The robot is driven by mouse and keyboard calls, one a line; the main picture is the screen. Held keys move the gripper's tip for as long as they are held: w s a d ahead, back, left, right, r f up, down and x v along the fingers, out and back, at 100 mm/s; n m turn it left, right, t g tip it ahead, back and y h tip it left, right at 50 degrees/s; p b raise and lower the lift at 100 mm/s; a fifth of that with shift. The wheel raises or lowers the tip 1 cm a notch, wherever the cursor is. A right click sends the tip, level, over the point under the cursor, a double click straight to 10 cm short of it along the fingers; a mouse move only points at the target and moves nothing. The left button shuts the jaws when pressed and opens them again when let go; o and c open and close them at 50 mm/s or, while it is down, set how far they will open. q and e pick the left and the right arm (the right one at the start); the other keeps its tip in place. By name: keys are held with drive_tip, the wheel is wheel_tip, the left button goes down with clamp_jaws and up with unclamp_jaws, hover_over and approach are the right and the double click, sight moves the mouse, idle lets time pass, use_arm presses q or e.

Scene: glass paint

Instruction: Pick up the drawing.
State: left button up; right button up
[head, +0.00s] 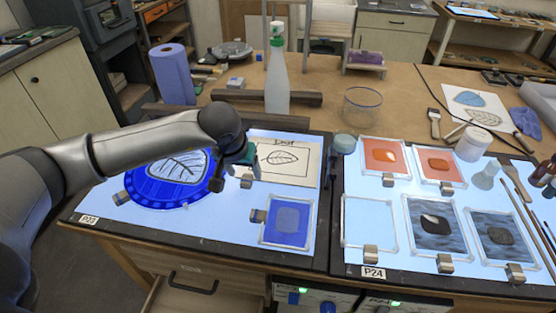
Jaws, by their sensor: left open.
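A cream paper drawing (296,172) of a leaf, with lettering along its top edge, lies flat on the left light panel (160,222). My left gripper (232,178) is open, pointing down at the drawing's left edge. It partly covers that edge, and I cannot tell whether it touches the paper. No paper shows between its fingers. My right gripper is not in view.
A round blue glass piece with a leaf pattern (150,188) lies left of the drawing, and a framed blue tile (288,222) in front. Framed samples cover the right panel (400,262).

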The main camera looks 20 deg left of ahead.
use_arm(q)
drive_tip(key=shift+x, duration=1.4)
clamp_jaws()
drive_tip(key=shift+r, duration=0.1)
